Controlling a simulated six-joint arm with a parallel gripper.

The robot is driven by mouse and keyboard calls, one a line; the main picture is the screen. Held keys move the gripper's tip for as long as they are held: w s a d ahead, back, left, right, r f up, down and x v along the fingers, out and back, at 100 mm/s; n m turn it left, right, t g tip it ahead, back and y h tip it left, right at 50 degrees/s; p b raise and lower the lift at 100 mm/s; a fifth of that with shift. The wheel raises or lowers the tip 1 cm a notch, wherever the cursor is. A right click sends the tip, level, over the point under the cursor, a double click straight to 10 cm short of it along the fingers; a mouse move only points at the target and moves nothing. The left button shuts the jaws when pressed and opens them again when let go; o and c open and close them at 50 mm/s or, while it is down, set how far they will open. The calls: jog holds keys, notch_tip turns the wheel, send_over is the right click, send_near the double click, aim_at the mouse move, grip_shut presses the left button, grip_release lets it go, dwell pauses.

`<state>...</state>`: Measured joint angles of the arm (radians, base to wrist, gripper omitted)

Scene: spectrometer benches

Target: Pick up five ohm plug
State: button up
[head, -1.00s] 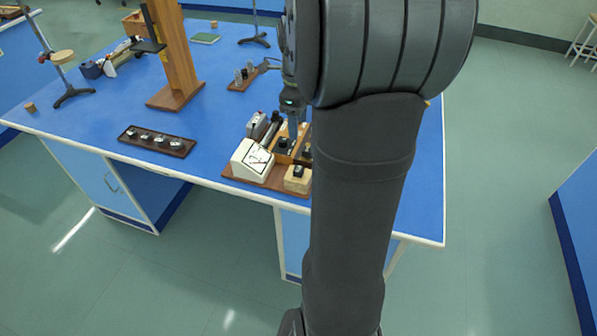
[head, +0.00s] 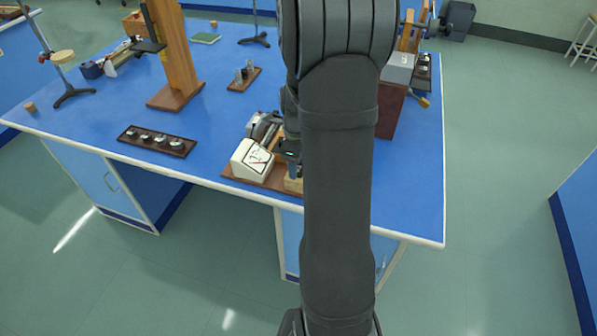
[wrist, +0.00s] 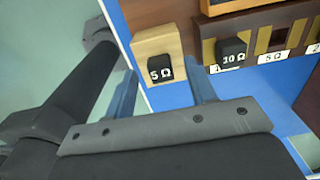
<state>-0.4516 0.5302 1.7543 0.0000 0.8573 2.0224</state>
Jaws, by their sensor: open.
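The five ohm plug (wrist: 160,69) is a black block marked "5 Ω", seated in a pale wooden block (wrist: 147,45) in the wrist view. My gripper (wrist: 160,80) is open, with one blue-grey finger toward each side of the plug and nothing between them. I cannot tell how far above the plug the fingertips are. In the head view, my gripper (head: 292,157) is over the front right of the apparatus board. The wooden block (head: 293,186) shows only partly there, and the plug is hidden by my arm.
A white meter (head: 252,160) is close to the left of my gripper. A dark rack (head: 157,140) lies further left, with clear blue bench between.

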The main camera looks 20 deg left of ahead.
jog(key=shift+f, duration=0.75)
jog(key=c, duration=1.1)
jog(key=shift+o, duration=0.2)
jog(key=shift+r, duration=0.1)
